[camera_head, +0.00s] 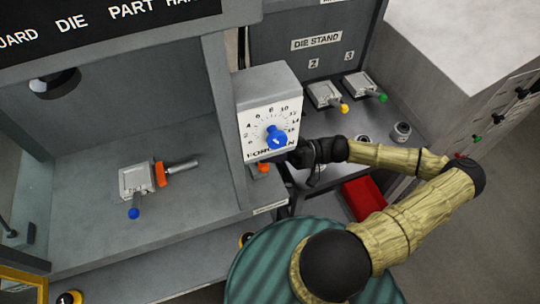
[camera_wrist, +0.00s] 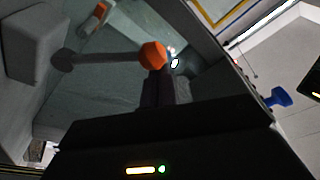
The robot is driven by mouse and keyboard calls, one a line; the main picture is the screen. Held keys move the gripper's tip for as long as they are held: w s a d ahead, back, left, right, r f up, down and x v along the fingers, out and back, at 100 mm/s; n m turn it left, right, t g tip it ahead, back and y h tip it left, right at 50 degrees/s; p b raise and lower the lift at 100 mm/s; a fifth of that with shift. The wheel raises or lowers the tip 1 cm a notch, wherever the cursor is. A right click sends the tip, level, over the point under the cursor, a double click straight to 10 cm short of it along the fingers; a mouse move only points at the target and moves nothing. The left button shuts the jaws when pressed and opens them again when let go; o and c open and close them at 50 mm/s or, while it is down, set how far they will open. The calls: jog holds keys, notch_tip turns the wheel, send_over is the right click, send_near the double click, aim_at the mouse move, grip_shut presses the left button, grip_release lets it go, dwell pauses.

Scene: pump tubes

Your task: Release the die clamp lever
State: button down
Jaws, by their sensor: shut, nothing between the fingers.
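A lever with an orange ball knob (camera_wrist: 152,55) and a grey rod (camera_wrist: 105,57) crosses the wrist view. In the head view an orange knob (camera_head: 262,168) shows just under the dial box, apparently the same one. My gripper (camera_wrist: 158,85) is shut and empty. Its fingers end right at the underside of the orange knob in the wrist view; I cannot tell whether they touch it. In the head view my gripper (camera_head: 291,160) is dark and partly hidden beside the box. A grey die (camera_head: 135,181) with a blue-tipped handle and an orange block (camera_head: 161,174) sits in the press bay.
The dial box (camera_head: 267,112) with a blue pointer knob (camera_head: 277,137) stands close above my gripper. The die stand (camera_head: 385,118) holds dies with yellow and green handle tips. A red bin (camera_head: 364,198) is below my forearm. The bay floor left of the post is mostly clear.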

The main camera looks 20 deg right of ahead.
notch_tip(320, 180, up, 3)
jog(key=w+p, duration=0.2)
jog(key=w, duration=0.1)
jog(key=s+d+f+b, duration=0.1)
jog(key=d+b, duration=0.2)
jog(key=d, duration=0.6)
jog(key=shift+d+f, duration=0.15)
jog(key=shift+f, duration=0.15)
jog(key=shift+s, duration=0.2)
